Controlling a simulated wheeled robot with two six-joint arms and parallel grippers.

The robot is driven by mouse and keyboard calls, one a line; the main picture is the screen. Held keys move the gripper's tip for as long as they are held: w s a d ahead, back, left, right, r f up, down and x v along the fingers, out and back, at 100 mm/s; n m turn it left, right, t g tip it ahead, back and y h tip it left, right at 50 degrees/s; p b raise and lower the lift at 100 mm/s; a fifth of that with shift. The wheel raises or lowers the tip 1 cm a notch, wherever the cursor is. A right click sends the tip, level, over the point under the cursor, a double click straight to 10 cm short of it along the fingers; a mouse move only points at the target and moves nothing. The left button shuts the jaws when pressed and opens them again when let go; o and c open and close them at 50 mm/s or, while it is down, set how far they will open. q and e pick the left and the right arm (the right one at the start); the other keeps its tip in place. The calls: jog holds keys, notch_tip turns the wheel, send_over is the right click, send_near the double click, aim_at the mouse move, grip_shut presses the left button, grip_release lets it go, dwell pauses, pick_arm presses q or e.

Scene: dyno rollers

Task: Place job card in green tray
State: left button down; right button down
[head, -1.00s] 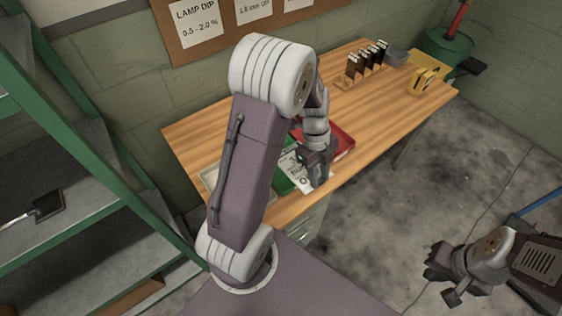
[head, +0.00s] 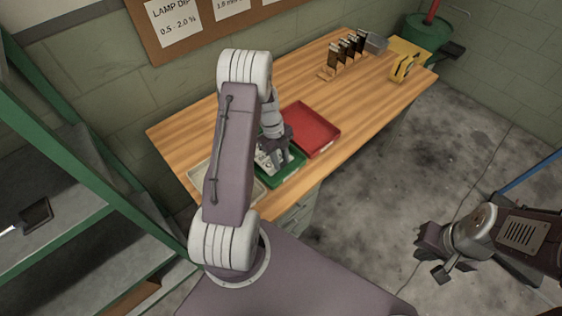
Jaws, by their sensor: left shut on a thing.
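My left gripper (head: 284,163) is over the green tray (head: 291,179) on the wooden bench. It is shut on the white job card (head: 266,166), which shows partly beside and below the fingers. The card appears within the tray's outline; I cannot tell whether it touches the tray floor. My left arm and gripper hide part of the green tray and of the card. My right gripper (head: 432,257) is at the lower right, over the floor, with its fingers apart and nothing between them.
A red tray (head: 333,134) lies right of the green one, and a cream tray (head: 198,178) lies left, partly behind my arm. A rack of dark items (head: 345,52) and a yellow tool (head: 404,66) stand at the far end. Green shelving (head: 78,150) stands left.

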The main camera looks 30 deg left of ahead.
pick_arm(q)
jog(key=shift+w+f, duration=0.15)
jog(key=shift+f, duration=0.7)
jog(key=c, duration=1.1)
grip_release()
jog(key=shift+r, duration=0.25)
jog(key=s+v, duration=0.1)
jog(key=v, duration=1.1)
jog(key=s+d+r+n+t+y, duration=0.2)
jog(key=s+d+n, duration=1)
jog(key=n, duration=0.9)
jog(key=shift+d+r, duration=0.2)
jog(key=shift+d, duration=0.85)
jog(key=shift+s, duration=0.1)
